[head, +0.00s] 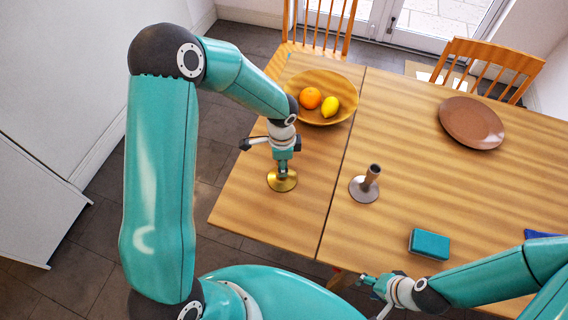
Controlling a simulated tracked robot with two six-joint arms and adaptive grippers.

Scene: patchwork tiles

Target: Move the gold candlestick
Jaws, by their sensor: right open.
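The gold candlestick (282,183) stands upright on the left part of the wooden table. Its round base and a short bit of stem show; my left gripper (283,165) hides its upper part. The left gripper points down right over the candlestick, at its stem. Whether its fingers are closed on the stem or only around it, I cannot tell. My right gripper (368,282) is open and empty at the table's front edge, well away from the candlestick.
A grey-brown candlestick (365,190) stands to the right of the gold one. A wooden bowl (337,84) with an orange and a lemon is behind. A brown plate (471,122) and a teal box (429,244) lie further right. The table (420,185) is clear between them.

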